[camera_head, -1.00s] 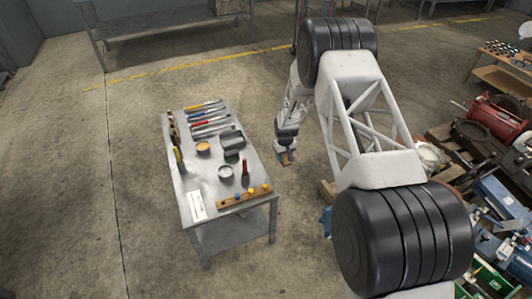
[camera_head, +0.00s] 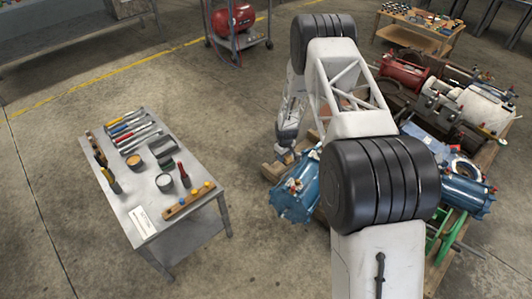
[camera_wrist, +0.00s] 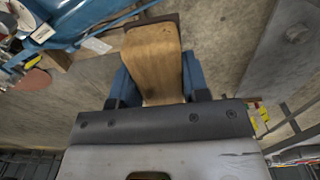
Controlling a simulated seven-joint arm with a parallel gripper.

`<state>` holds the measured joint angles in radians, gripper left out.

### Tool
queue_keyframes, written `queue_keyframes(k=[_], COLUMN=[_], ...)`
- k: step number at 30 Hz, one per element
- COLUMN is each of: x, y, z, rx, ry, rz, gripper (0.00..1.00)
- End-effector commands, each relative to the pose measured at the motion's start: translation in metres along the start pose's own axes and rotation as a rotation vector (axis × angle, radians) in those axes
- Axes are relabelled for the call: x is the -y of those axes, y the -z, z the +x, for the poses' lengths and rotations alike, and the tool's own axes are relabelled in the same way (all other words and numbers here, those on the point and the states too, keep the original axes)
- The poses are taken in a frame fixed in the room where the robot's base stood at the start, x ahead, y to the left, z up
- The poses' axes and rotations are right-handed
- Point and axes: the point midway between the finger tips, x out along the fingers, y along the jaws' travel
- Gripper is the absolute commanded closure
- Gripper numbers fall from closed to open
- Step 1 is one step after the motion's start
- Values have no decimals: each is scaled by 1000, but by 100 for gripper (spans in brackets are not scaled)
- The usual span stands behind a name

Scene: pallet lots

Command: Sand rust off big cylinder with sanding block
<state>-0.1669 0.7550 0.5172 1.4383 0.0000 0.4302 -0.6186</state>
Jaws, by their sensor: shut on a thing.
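The sanding block (camera_wrist: 155,62) is a wooden block with a dark end. It sits between the two blue fingers of my gripper (camera_wrist: 157,85), which is shut on it. In the head view my gripper (camera_head: 285,157) points down near the left edge of the pallet lot, and the block is barely visible there. A big blue cylinder (camera_head: 292,203) lies just below and right of my gripper in the picture, apart from it as far as I can tell. A blue body (camera_wrist: 85,22) shows at the top left of the wrist view. I cannot make out rust on the blue cylinder.
A grey tool table (camera_head: 193,228) with hand tools, tins and a wooden rack stands at left. Red, grey and blue machine parts crowd the wooden pallet (camera_head: 275,170) at right. A red tank (camera_head: 233,18) is behind. Floor between table and pallet is clear.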

Motion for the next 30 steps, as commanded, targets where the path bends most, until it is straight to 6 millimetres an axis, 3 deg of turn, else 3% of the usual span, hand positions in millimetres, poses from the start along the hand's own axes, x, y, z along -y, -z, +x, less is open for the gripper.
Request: queue_keyframes(k=[6,12,18,30], x=[-43,-66,-75,-76], y=[-50,-81,-94,-95], z=[18,29,33,34], rx=[1,1,1,1], ry=[1,1,0,0], rz=[4,2,1,0], gripper=[77,77,77,77])
